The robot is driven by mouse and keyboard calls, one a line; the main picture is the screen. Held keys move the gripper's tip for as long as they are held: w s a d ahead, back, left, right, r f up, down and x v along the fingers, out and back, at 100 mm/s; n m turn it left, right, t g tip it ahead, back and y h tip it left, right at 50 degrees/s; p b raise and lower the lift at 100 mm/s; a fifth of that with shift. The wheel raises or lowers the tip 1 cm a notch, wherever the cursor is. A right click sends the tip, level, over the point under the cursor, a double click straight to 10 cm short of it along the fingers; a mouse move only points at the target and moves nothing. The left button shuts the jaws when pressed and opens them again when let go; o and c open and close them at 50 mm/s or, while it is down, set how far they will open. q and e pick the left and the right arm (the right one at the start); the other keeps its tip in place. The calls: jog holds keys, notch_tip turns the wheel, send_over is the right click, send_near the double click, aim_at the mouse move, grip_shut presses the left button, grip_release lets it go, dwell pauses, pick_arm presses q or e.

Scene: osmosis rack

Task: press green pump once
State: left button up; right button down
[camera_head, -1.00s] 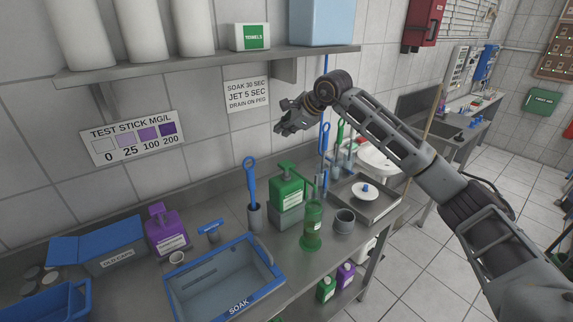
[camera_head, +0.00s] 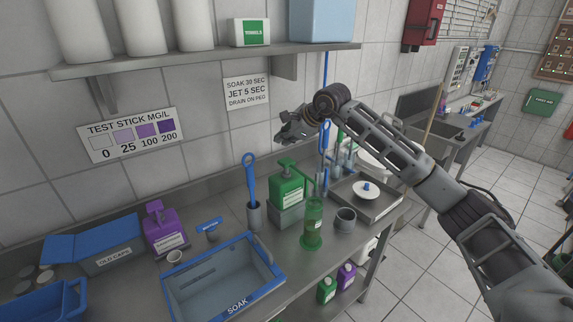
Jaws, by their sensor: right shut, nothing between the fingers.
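The green pump bottle (camera_head: 287,193) stands upright on a grey block at the back of the steel counter, its green pump head (camera_head: 287,163) on top. My left gripper is not in view.
A purple pump bottle (camera_head: 165,232), a blue-rimmed soak tub (camera_head: 262,252) and a blue brush in a holder (camera_head: 254,214) stand to the left. A grey cup (camera_head: 345,221) and a steel tray (camera_head: 385,206) lie to the right. A shelf (camera_head: 200,62) runs above.

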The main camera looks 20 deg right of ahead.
aim_at(280, 160)
jog(key=shift+f+b, duration=0.3)
jog(key=shift+f, duration=0.65)
jog(key=shift+f+b, duration=0.85)
jog(key=shift+f, duration=0.25)
jog(key=shift+f+b, duration=1.15)
jog(key=shift+f, duration=0.4)
dwell(2.1)
jog(key=shift+r, duration=0.15)
jog(key=shift+r+p, duration=0.7)
jog(key=shift+r, duration=0.65)
jog(key=shift+r, duration=0.1)
jog(key=shift+r+p, duration=1.3)
jog(key=shift+r, duration=1.1)
